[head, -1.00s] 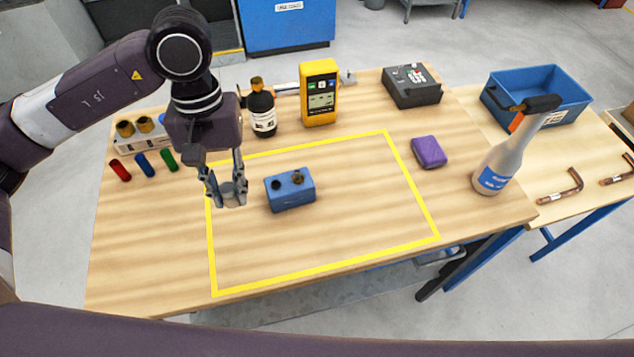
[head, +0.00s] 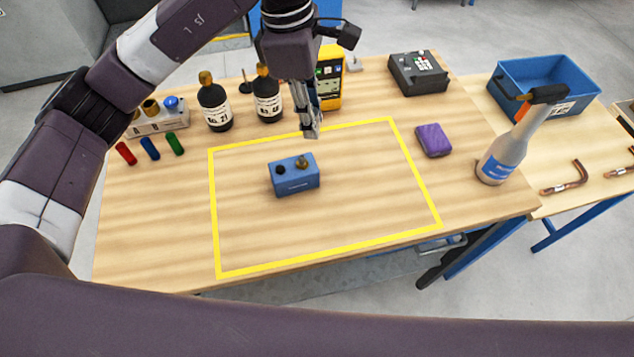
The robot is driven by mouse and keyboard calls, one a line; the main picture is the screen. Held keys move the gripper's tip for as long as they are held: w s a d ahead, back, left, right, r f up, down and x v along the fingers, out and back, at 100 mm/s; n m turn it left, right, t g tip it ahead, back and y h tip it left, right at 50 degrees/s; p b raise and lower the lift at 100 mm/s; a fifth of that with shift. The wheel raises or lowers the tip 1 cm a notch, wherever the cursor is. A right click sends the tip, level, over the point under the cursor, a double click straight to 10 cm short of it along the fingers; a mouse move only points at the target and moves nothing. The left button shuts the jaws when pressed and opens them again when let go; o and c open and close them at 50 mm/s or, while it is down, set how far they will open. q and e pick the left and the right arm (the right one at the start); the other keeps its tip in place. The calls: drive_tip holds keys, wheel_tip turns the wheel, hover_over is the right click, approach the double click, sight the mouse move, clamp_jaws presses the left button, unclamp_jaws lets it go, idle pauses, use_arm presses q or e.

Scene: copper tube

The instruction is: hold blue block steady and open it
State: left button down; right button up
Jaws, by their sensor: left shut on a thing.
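The blue block (head: 294,178) sits upright inside the yellow outline on the table. Its top has a dark round spot on the left and a brass-coloured knob on the right. My left gripper (head: 311,132) points down just behind and above the block, apart from it in the picture. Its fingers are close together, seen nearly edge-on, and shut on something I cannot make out. My right gripper is not in view.
Two dark bottles (head: 214,105) and a yellow meter (head: 330,85) stand behind the outline, the meter partly behind my gripper. A purple block (head: 434,140) and a spray bottle (head: 503,150) are to the right. The outlined area around the block is otherwise clear.

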use_arm(q)
drive_tip(key=d+r+n, duration=0.2)
drive_tip(key=d+n, duration=0.2)
drive_tip(key=p, duration=0.5)
approach(332, 182)
drive_tip(key=shift+t, duration=0.3)
drive_tip(key=f, duration=0.4)
drive_tip(key=d+f, duration=0.1)
drive_tip(key=f, duration=0.1)
drive_tip(key=shift+f, duration=0.1)
drive_tip(key=shift+f+b, duration=0.15)
drive_tip(key=shift+b, duration=0.2)
drive_tip(key=c, duration=1.7)
unclamp_jaws()
